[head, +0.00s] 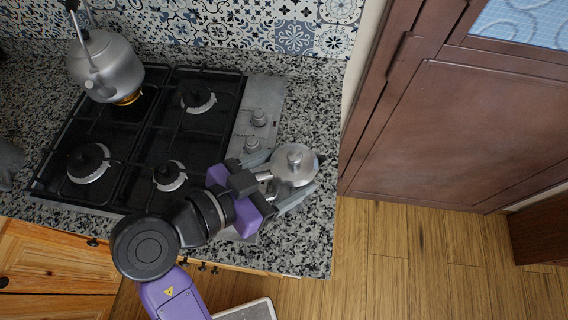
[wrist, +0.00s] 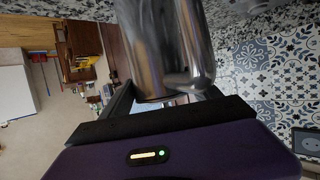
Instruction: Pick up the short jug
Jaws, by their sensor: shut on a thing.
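The short jug (head: 295,163) is a shiny silver metal vessel with a round lid and knob, seen from above in the head view. It is over the right end of the granite counter, beside the stove. My gripper (head: 284,183) reaches it from the left, with one finger on each side, shut on it. In the wrist view the jug (wrist: 165,45) fills the upper middle, its metal body between the fingers. The jug's base is out of the wrist view, and I cannot tell whether it touches the counter.
A black gas stove (head: 145,135) lies left of the jug, with a grey kettle (head: 106,66) on its back left burner. A brown wooden door (head: 455,130) stands to the right. A tiled wall (head: 230,25) is behind. The wooden floor (head: 430,260) at lower right is clear.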

